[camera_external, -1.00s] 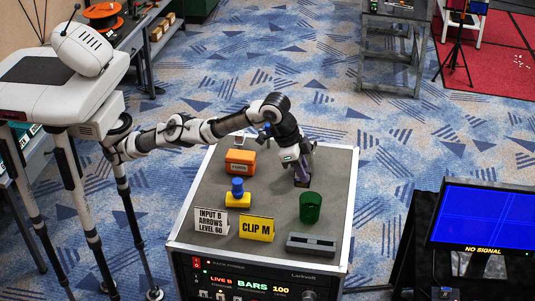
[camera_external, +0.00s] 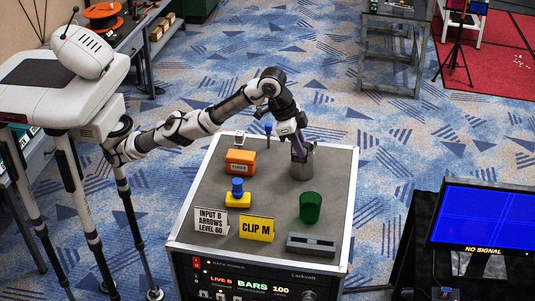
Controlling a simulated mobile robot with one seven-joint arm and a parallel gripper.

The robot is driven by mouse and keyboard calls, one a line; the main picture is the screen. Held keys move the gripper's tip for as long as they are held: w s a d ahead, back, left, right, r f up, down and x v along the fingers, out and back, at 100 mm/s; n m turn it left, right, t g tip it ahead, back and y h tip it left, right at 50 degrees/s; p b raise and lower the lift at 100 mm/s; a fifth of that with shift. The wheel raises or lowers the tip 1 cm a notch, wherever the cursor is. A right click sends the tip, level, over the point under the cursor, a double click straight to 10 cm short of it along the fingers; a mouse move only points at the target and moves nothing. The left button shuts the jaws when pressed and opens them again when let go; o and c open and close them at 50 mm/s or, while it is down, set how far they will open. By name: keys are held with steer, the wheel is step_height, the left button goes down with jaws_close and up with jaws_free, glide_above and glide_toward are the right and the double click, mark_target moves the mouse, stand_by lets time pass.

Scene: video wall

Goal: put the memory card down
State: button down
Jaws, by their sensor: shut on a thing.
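My gripper (camera_external: 299,151) points down over the back right of the grey console top (camera_external: 265,195). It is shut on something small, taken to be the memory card. The card itself cannot be made out at this size. A grey metallic cylinder (camera_external: 302,170) shows right at and below the fingertips. Whether the fingers touch it, or are in front of or above it, I cannot tell.
On the top stand an orange box (camera_external: 240,162), a yellow block with a blue knob (camera_external: 238,193), a green cylinder (camera_external: 310,208), a grey slotted bar (camera_external: 311,244), a white sign (camera_external: 211,221) and a yellow sign (camera_external: 257,228). The middle is clear.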

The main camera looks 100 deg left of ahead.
steer(key=s+a+f+b, duration=0.1)
steer(key=s+a+f, duration=0.3)
steer(key=a, duration=0.3)
steer(key=s+a+f+b, duration=0.1)
steer(key=s+a+f, duration=0.25)
steer(key=a, duration=0.25)
steer(key=f+p, duration=0.1)
steer(key=f, duration=0.5)
steer(key=f+p, duration=0.1)
steer(key=f, duration=0.6)
steer(key=s+f+p, duration=0.1)
steer(key=f, duration=0.5)
steer(key=shift+a+f+p, duration=0.25)
steer(key=shift+p, duration=0.05)
steer(key=shift+f, duration=0.2)
steer(key=c, duration=1.3)
jaws_free()
